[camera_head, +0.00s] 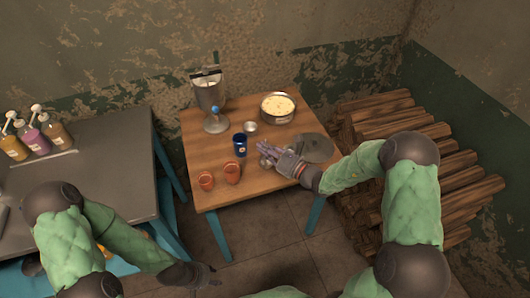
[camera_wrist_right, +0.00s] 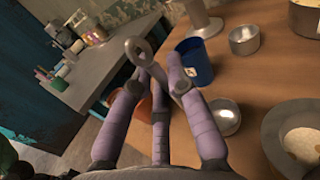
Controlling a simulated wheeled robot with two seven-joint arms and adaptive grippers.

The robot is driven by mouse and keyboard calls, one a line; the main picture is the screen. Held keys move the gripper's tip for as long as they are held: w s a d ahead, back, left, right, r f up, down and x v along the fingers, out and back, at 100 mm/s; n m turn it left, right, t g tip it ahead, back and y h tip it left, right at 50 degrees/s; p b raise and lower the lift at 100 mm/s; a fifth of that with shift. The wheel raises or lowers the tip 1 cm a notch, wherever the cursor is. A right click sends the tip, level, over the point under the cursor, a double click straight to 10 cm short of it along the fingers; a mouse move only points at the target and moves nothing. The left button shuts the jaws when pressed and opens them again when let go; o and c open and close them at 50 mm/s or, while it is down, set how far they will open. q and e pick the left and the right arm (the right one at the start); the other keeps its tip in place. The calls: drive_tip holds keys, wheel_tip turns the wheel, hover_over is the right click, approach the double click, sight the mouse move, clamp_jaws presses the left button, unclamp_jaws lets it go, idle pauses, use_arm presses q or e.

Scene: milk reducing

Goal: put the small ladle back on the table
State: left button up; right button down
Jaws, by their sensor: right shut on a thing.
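I cannot tell whether the bowl touches the tabletop. In the head view the ladle is small and mostly hidden by the hand. My right gripper (camera_head: 268,153) is shut on the handle, over the table's middle right; it also shows in the right wrist view (camera_wrist_right: 160,85). My left gripper (camera_head: 210,276) is low at the front, off the table, empty with fingers apart.
A blue cup (camera_head: 240,145), two orange cups (camera_head: 231,173) and a small metal bowl (camera_head: 251,127) stand close by. A flat grey dish (camera_head: 315,147) lies right. A metal dispenser (camera_head: 208,95) and a filled pot (camera_head: 278,107) stand behind. The table's front right is clear.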

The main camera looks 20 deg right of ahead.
use_arm(q)
drive_tip(key=shift+f, duration=0.25)
use_arm(e)
drive_tip(key=shift+f, duration=0.5)
use_arm(q)
drive_tip(key=shift+f, duration=0.1)
use_arm(e)
drive_tip(key=shift+f, duration=0.15)
drive_tip(key=c, duration=1.2)
unclamp_jaws()
